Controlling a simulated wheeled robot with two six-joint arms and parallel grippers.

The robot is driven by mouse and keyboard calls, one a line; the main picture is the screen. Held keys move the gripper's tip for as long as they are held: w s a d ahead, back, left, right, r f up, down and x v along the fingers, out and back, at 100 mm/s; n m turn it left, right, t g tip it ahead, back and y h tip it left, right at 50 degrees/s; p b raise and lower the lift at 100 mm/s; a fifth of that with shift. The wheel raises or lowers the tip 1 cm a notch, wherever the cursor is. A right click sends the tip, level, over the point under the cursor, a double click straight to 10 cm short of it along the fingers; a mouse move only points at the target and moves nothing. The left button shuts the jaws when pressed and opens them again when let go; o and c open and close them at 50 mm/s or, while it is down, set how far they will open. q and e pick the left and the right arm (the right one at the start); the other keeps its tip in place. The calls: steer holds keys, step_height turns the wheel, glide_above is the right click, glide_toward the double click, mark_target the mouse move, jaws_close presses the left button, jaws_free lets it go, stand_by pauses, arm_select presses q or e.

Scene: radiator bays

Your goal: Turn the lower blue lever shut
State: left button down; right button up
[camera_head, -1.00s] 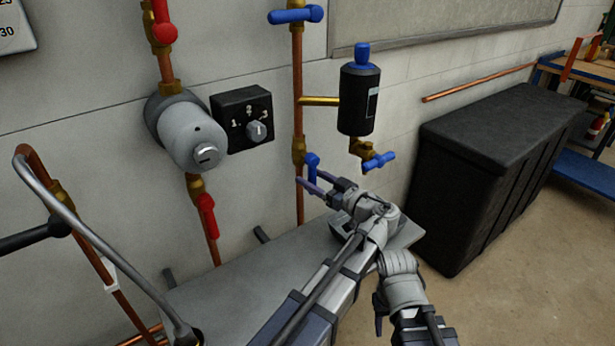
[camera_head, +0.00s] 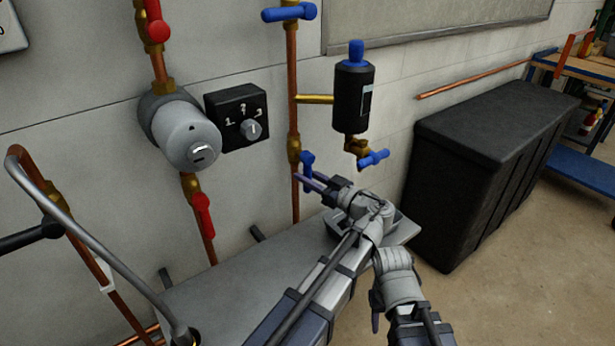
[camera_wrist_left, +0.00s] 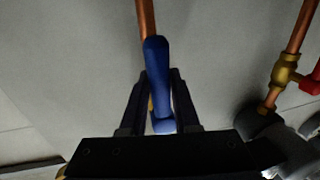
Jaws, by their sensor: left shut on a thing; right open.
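The lower blue lever (camera_head: 307,164) hangs from a brass valve (camera_head: 294,149) on the middle copper pipe and lies roughly along the pipe. My left gripper (camera_head: 308,181) is shut on this lever. In the left wrist view, the lever (camera_wrist_left: 157,65) stands between the two dark fingers (camera_wrist_left: 158,100), in front of the pipe.
An upper blue lever (camera_head: 289,13) crosses the same pipe. A black cylinder (camera_head: 352,98) with a blue tap (camera_head: 373,158) sits just right. A grey shelf (camera_head: 225,290) lies below. Red levers (camera_head: 203,214) and a grey round unit (camera_head: 188,135) are left. A black chest (camera_head: 490,165) stands right.

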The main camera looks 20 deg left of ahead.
arm_select(q)
steer(key=shift+s, duration=0.1)
stand_by(0.8)
steer(key=s+a+r+m+t, duration=0.1)
steer(key=s+r+m+t, duration=0.1)
steer(key=m, duration=0.8)
steer(key=s+a+r+m+t+p, duration=0.1)
steer(key=s+a+r+m+t, duration=0.1)
steer(key=m, duration=0.8)
steer(key=shift+a+r, duration=0.2)
steer(key=shift+r, duration=0.7)
steer(key=c, duration=0.7)
jaws_free()
steer(key=shift+s, duration=0.1)
steer(key=shift+o, duration=0.2)
